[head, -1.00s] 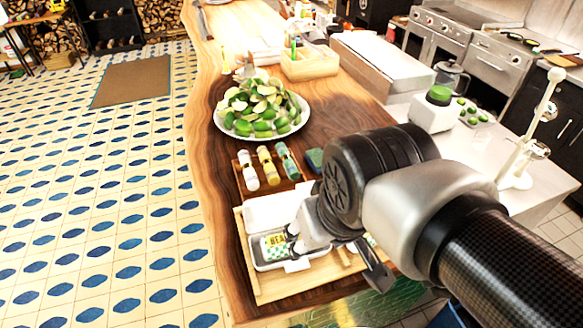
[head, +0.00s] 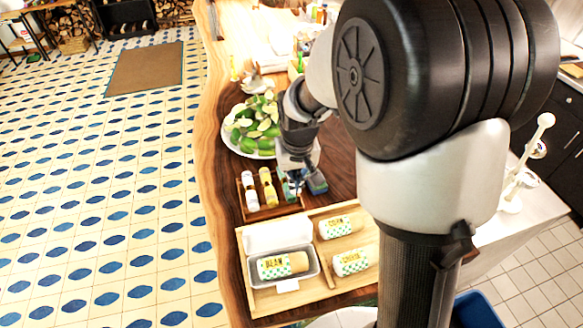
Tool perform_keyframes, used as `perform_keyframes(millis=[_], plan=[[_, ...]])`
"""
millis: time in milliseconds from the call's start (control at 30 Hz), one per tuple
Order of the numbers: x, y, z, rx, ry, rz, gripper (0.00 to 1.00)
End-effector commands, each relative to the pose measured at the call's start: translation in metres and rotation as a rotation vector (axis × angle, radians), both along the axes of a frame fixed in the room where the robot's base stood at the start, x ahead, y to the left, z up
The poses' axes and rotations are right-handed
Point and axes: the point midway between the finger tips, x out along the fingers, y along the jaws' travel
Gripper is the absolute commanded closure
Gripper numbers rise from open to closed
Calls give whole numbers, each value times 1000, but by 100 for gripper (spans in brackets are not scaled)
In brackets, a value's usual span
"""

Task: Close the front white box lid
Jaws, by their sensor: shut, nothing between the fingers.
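The white box (head: 314,262) sits at the left of the light wooden tray, with a wrapped roll labelled BEAN (head: 283,265) inside. Its white lid (head: 276,235) is open, standing back from the far side of the box. My gripper (head: 294,190) is shut and empty. It is beyond the lid, beside the small bottle rack and in front of the lime plate. It partly hides one bottle, and the fingertips are small and hard to make out.
Two more wrapped rolls (head: 341,226) lie in the wooden tray (head: 262,301), right of the box. The bottle rack (head: 262,212) stands behind the tray. A plate of limes (head: 236,148) is farther back. My arm hides much of the counter's right side.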

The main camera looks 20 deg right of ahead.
Motion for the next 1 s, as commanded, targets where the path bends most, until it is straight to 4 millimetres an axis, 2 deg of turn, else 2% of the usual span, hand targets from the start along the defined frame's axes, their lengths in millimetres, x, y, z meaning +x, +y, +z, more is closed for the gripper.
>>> perform_keyframes(millis=[100, 367, 433, 600, 1000], plan=[[3, 0, -28, 0, 7, 0, 100], [11, -1, -81, 0, 5, 0, 100], [-3, 0, -72, 0, 1, 0, 100], [-22, 1, -69, 0, 1, 0, 100], [-28, 1, -68, 0, 0, 0, 100]])
